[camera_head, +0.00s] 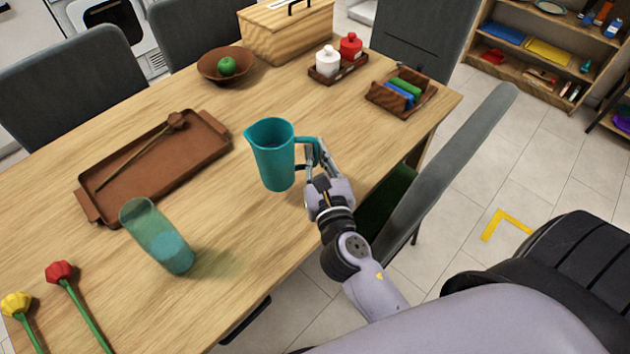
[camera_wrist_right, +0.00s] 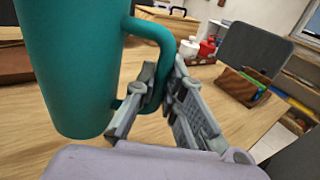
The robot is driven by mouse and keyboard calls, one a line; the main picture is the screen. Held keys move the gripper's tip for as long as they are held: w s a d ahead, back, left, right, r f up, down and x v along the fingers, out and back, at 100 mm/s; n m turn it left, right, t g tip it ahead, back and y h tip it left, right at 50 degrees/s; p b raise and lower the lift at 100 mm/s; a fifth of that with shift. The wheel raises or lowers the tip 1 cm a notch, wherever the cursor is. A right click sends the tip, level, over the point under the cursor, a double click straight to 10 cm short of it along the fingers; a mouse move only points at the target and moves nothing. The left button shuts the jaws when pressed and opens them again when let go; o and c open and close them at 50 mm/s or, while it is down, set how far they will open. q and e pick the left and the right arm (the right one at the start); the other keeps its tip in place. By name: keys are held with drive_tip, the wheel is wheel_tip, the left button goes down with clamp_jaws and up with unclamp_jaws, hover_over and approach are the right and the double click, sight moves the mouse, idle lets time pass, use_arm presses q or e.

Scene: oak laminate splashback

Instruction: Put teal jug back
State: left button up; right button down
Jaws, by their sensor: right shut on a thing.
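The teal jug (camera_head: 273,158) is upright at the middle of the wooden table, its handle to the right. My right gripper (camera_head: 313,157) is shut on the jug's handle. In the right wrist view the jug (camera_wrist_right: 75,65) fills the left side, and the gripper's fingers (camera_wrist_right: 160,98) sit on both sides of the handle. I cannot tell for sure whether the jug's base touches the table. My left gripper is in neither view.
A translucent teal glass (camera_head: 157,236) stands left of the jug. A bowl (camera_head: 210,72) with a green apple, a condiment tray (camera_head: 345,72) and a wooden holder (camera_head: 412,107) stand farther back. A grey chair (camera_head: 450,150) is at the right edge.

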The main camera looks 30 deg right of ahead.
wheel_tip(320, 180, down, 3)
drive_tip(key=shift+r+b, duration=0.1)
drive_tip(key=shift+b, duration=0.45)
wheel_tip(320, 180, down, 4)
drive_tip(key=shift+r+b, duration=0.1)
drive_tip(key=shift+b, duration=1.1)
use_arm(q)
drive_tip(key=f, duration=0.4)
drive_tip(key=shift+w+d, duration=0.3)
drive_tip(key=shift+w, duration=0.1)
use_arm(e)
drive_tip(key=shift+r, duration=0.1)
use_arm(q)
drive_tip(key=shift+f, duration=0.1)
use_arm(e)
drive_tip(key=c, duration=2.1)
unclamp_jaws()
drive_tip(key=shift+f, duration=0.25)
drive_tip(key=shift+c, duration=0.2)
drive_tip(key=o, duration=0.5)
drive_tip(key=shift+c, duration=0.2)
